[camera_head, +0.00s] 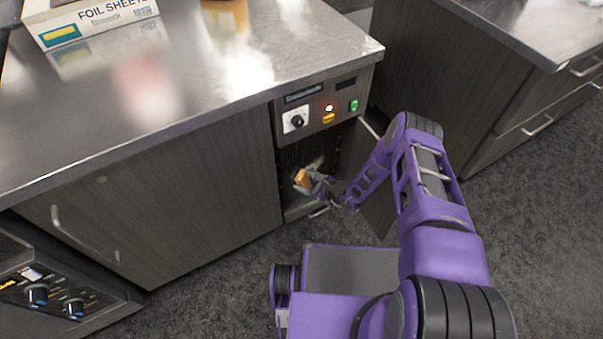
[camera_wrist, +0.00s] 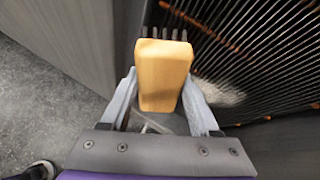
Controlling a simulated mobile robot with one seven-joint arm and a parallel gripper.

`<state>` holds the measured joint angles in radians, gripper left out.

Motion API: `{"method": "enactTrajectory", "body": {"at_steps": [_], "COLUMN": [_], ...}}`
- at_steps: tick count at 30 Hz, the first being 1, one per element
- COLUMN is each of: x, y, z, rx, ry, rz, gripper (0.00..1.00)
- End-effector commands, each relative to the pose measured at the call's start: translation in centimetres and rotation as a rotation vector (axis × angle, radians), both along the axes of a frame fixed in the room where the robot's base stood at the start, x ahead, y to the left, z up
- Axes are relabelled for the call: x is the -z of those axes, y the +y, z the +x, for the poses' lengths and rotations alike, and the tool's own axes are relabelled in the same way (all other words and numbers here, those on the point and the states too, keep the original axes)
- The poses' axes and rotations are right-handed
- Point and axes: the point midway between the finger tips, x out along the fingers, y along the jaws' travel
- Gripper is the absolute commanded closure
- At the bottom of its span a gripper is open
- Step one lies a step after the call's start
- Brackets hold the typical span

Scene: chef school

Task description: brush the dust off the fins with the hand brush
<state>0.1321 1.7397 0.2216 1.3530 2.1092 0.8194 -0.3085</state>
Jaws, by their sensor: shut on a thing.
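My gripper (camera_head: 318,184) is shut on the hand brush (camera_head: 302,178), inside the open bay below the control panel. In the wrist view the brush (camera_wrist: 162,75) is a yellow-orange block between the two fingers of my gripper (camera_wrist: 162,105), with dark bristle tufts at its far end. The fins (camera_wrist: 265,50) are thin dark parallel slats to the right of the brush, with some orange-brown marks. A pale grey dust patch (camera_wrist: 222,93) lies on the fins near the right finger. Whether the bristles touch the fins I cannot tell.
The control panel (camera_head: 322,108) with a knob and lit buttons sits above the bay. A steel worktop (camera_head: 180,90) carries a foil sheets box (camera_head: 85,18). An open panel door (camera_head: 377,215) stands right of the bay, close to my arm. Another cabinet (camera_head: 450,75) stands further right.

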Motion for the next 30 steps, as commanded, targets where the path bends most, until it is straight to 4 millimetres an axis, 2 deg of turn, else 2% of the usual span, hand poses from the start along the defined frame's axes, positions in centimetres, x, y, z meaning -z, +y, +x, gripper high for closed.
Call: {"method": "enactTrajectory", "body": {"at_steps": [1, 3, 6, 10, 17, 30], "x": [1.9, 3.5, 5.5, 7.1, 8.1, 8.1], "y": [-0.6, -1.4, -2.6, -3.7, -4.3, -1.8], "z": [-0.4, -0.5, -0.8, -1.1, -1.1, 2.4], "rx": [0.071, 0.157, 0.258, 0.347, 0.402, 0.399], "ry": [-0.009, -0.035, -0.063, -0.092, -0.113, -0.113], "rz": [0.026, 0.053, 0.078, 0.099, 0.109, 0.111], "gripper": [1.0, 1.0, 1.0, 1.0, 1.0, 1.0]}}
